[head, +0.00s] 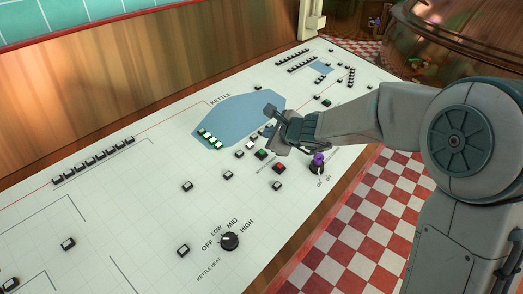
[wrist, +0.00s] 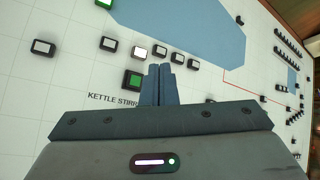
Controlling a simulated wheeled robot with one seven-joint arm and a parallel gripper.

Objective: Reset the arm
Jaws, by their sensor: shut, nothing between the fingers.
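My gripper (head: 270,112) is over the white control panel (head: 120,205), near the blue kettle-shaped patch (head: 240,112). In the wrist view my gripper (wrist: 158,68) has its two fingers together, with nothing between them. My arm reaches in from the right in the head view. The fingers appear above the panel beside a row of small buttons; whether they touch it I cannot tell. A green button (wrist: 133,79) by the "KETTLE STIRR" lettering shows left of the fingers, and the rest of that lettering is hidden.
A black kettle heat knob (head: 229,241), a red button (head: 280,168) and a purple-topped switch (head: 318,158) are on the panel's near side. A wooden wall (head: 100,85) runs behind. A copper kettle (head: 455,38) stands at the far right above a red-and-white checkered floor (head: 370,215).

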